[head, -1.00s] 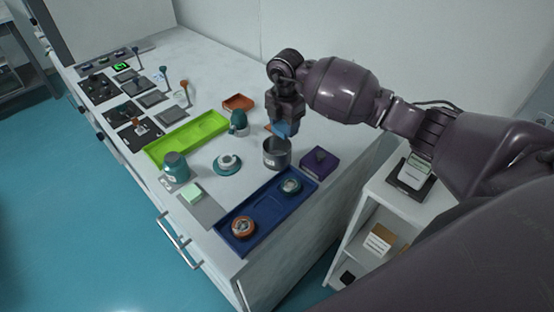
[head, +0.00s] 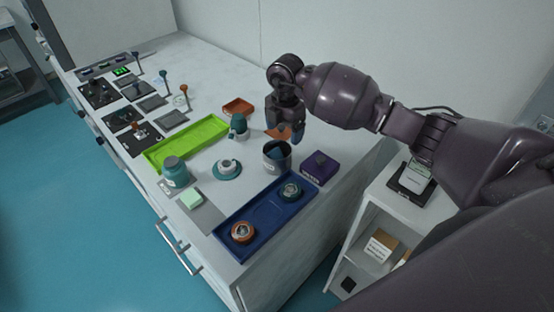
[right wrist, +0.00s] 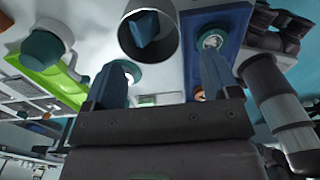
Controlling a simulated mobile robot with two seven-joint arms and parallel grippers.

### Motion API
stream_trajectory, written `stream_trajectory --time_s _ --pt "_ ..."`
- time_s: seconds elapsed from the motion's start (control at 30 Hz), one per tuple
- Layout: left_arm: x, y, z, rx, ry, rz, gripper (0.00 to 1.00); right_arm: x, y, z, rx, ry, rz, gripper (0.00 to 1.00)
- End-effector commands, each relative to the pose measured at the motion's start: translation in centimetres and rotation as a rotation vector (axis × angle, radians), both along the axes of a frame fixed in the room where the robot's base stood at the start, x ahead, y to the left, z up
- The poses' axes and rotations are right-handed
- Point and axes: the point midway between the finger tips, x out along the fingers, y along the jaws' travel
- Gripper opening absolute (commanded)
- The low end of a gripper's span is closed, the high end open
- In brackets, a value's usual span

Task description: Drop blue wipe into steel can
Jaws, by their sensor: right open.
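The steel can (head: 277,162) stands upright on the table behind the blue tray. The blue wipe (head: 276,153) is inside the can, partly below its rim. In the right wrist view the wipe (right wrist: 146,29) shows within the round mouth of the can (right wrist: 170,45). My right gripper (head: 287,136) is just above and behind the can, apart from the wipe. Its two fingers (right wrist: 163,85) are spread with nothing between them. My left gripper is not in view.
The blue tray (head: 262,215) with an orange-rimmed and a teal round piece lies in front of the can. A purple box (head: 319,167) stands at its right. A green tray (head: 187,142), a teal jar (head: 175,171) and a teal saucer (head: 227,170) are at the left.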

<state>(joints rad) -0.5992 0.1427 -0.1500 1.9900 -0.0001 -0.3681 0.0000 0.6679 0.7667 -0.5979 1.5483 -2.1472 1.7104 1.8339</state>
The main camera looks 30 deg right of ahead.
Motion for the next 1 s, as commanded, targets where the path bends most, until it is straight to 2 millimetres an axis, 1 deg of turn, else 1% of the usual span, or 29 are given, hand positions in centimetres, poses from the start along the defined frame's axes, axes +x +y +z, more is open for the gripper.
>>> stream_trajectory --time_s 0.17,0.3,0.5,0.7,1.0 --pt "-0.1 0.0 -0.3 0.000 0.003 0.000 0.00 0.1 -0.1 2.8 -0.002 -0.005 0.001 0.81" --pt "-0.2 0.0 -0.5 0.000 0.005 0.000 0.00 0.1 -0.1 5.4 -0.001 -0.006 0.001 0.81" --pt "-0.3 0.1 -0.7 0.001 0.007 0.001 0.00 0.1 0.0 8.5 -0.001 -0.003 0.000 0.81" --pt "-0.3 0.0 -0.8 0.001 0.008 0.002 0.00 0.0 0.0 10.0 -0.001 -0.001 0.000 0.81" --pt "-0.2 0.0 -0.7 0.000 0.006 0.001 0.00 0.0 0.0 10.2 0.000 -0.001 0.000 0.81"
